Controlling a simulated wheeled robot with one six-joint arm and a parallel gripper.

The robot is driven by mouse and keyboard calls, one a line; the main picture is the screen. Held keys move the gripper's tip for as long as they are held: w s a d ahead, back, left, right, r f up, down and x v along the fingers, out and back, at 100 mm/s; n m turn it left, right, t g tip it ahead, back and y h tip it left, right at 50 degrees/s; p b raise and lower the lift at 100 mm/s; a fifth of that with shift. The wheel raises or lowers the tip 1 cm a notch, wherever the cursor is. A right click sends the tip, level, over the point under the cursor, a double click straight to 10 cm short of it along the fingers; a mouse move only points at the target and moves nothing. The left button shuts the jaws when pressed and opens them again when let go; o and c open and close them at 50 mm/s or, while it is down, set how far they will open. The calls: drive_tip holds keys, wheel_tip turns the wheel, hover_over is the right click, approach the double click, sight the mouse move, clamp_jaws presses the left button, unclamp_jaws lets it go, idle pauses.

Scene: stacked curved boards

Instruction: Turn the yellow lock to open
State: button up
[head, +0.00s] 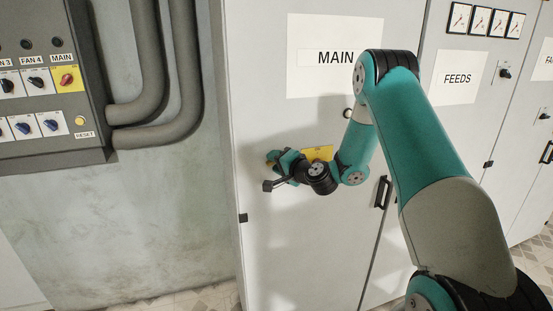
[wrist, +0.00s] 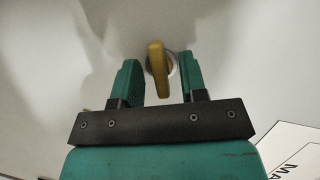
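The yellow lock (wrist: 157,72) shows in the wrist view as a narrow yellow handle on a round pale base on the cabinet face. Its handle points along the fingers, slightly tilted. My gripper (wrist: 161,64) is open, with one teal finger on each side of the handle and a visible gap on both sides. I cannot tell how deep the handle sits between the fingers. In the head view my gripper (head: 275,163) is close to the front of the MAIN cabinet (head: 265,85), and the lock is mostly hidden behind it.
A yellow label (head: 319,153) sits on the cabinet just behind my wrist. A black door handle (head: 382,192) is to the right, near the FEEDS cabinet (head: 455,120). A grey switch panel (head: 45,135) and thick pipes (head: 185,75) are on the left wall.

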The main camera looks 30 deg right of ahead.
clamp_jaws()
drive_tip(key=m+t+b, duration=0.1)
drive_tip(key=m+b, duration=0.3)
drive_tip(key=b, duration=0.2)
drive_tip(key=shift+t+b, duration=0.3)
unclamp_jaws()
drive_tip(key=shift+s+d+f, duration=0.1)
drive_tip(key=shift+s, duration=0.05)
